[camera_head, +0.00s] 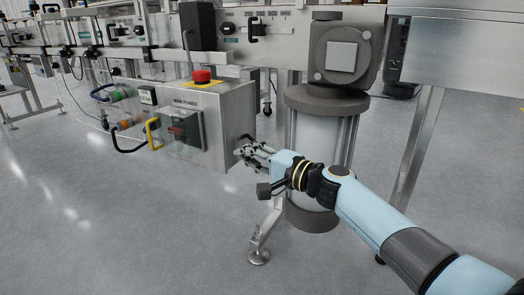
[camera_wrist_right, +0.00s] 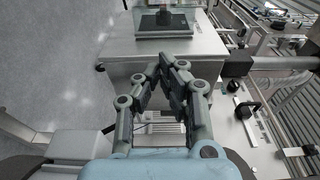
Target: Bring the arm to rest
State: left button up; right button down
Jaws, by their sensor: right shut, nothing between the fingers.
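My right gripper (camera_head: 243,151) is in front of the right end of the steel control box (camera_head: 228,112) in the head view. Its arm comes in from the lower right. In the right wrist view the gripper (camera_wrist_right: 167,62) is shut, with its fingertips together and nothing between them. The control box (camera_wrist_right: 125,60) lies beyond the fingertips there. I cannot tell whether the fingers touch it. My left gripper is not in view.
The box carries a red emergency button (camera_head: 202,76) and a main power switch (camera_head: 184,130). A grey cylinder (camera_head: 318,135) stands close behind my right gripper. A steel leg (camera_head: 417,150) stands to the right. Open floor (camera_head: 130,235) lies at the lower left.

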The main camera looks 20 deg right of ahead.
jog(key=shift+s+d, duration=0.25)
jog(key=shift+d, duration=0.25)
jog(key=shift+s+d, duration=0.2)
jog(key=shift+d, duration=0.3)
